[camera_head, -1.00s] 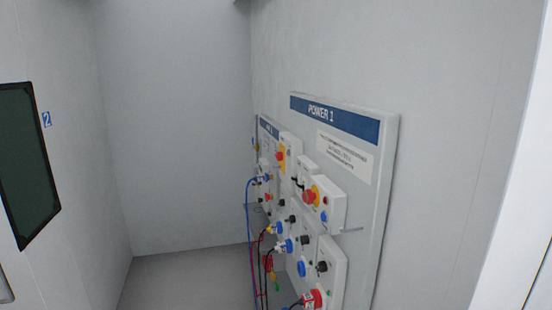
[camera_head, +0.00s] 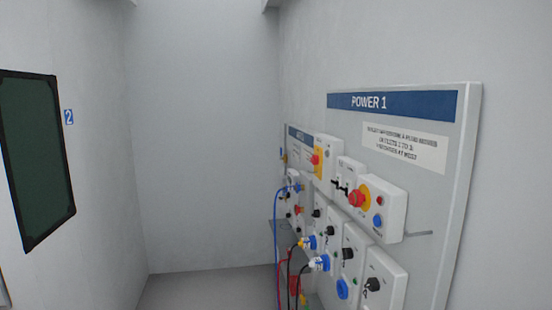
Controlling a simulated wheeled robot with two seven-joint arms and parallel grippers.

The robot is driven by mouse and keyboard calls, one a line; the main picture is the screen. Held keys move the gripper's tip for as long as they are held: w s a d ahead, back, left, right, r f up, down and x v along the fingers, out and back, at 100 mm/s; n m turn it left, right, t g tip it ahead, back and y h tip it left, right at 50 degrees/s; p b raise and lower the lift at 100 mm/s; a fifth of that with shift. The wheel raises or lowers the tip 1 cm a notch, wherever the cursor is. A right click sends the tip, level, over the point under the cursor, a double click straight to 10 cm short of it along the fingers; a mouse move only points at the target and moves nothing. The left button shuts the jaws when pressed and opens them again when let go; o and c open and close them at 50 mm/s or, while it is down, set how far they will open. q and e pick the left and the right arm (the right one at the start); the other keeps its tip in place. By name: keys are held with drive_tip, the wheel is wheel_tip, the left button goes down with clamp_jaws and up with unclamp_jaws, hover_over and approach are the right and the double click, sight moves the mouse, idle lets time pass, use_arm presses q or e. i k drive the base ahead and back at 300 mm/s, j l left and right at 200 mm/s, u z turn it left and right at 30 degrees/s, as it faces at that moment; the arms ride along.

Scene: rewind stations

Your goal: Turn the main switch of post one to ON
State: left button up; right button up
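The POWER 1 panel (camera_head: 452,200) hangs on the right wall, seen at a slant. On it a white box (camera_head: 393,212) carries a red knob (camera_head: 357,197) on a yellow plate, with a small red and a blue button beside it. Farther left, another white box has a yellow plate (camera_head: 319,156) with a smaller red knob on it. I cannot tell which of these is the main switch, nor read its position. Neither of my grippers is in view.
Lower boxes carry black knobs (camera_head: 373,285) and blue sockets (camera_head: 342,289). Blue, black and red cables (camera_head: 277,250) hang at the panel's left. A dark screen (camera_head: 35,155) is on the left wall beside a blue "2" sign (camera_head: 69,117). The floor (camera_head: 205,288) between looks clear.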

sight(315, 160)
drive_tip(key=i+j+u, duration=0.25)
drive_tip(key=i, duration=0.6)
drive_tip(key=i+j+u, duration=0.1)
drive_tip(key=i+u, duration=0.15)
drive_tip(key=i, duration=0.55)
drive_tip(key=i+j+z, duration=0.1)
drive_tip(key=i+z, duration=0.4)
drive_tip(key=i+j+z, duration=0.2)
drive_tip(key=z, duration=0.25)
drive_tip(key=i+j+z, duration=0.5)
drive_tip(key=k+l, duration=0.1)
